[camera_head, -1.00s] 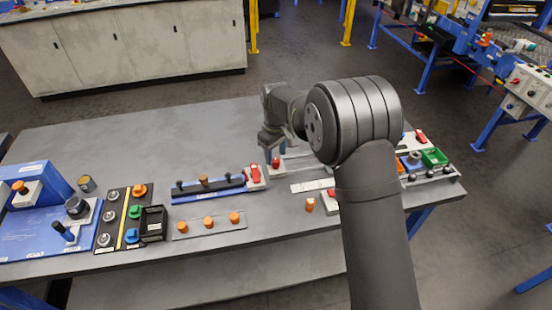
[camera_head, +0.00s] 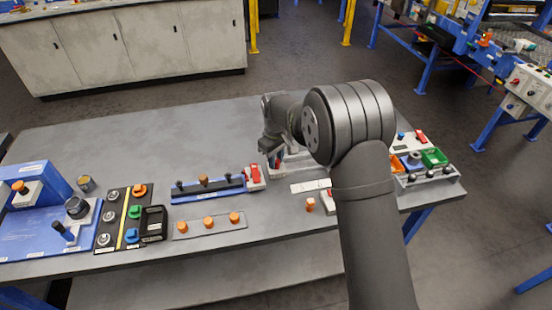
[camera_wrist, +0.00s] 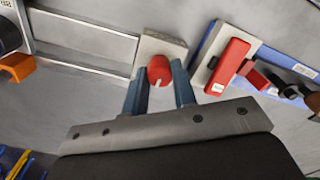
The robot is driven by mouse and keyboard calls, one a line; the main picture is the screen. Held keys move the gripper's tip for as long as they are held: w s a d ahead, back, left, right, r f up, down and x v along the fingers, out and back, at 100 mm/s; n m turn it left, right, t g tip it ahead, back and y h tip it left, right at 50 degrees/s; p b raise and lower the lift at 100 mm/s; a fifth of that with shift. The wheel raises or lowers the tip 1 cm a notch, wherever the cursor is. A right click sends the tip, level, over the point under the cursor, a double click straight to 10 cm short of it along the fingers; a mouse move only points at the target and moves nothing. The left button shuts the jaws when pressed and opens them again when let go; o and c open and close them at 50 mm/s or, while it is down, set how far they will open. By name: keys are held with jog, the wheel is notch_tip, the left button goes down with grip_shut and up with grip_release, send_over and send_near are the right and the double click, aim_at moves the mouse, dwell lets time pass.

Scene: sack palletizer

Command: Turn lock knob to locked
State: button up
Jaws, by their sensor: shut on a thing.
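A red round lock knob (camera_wrist: 159,72) with a pale pointer line sits on a light grey block (camera_wrist: 160,42) in the wrist view. My gripper (camera_wrist: 160,85) is shut on the knob, with one blue-grey finger on each side of it. The pointer line runs toward the gripper's palm, slightly to the left. In the head view my gripper (camera_head: 274,160) is at the middle of the table, and my arm partly covers it. The knob is hidden or too small to tell there.
A blue rail (camera_wrist: 215,42) with a red lever (camera_wrist: 229,66) stands close beside the knob's block. A metal track (camera_wrist: 85,38) runs from the block's other side. In the head view, a strip with several orange knobs (camera_head: 208,222) lies nearer the front edge. The table's back left is clear.

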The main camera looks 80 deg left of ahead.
jog(key=shift+m, duration=0.3)
jog(key=m, duration=0.3)
jog(key=shift+m, duration=0.3)
jog(key=m, duration=0.3)
jog(key=shift+m, duration=0.3)
jog(key=m, duration=0.4)
jog(key=shift+m, duration=2)
jog(key=o, duration=1)
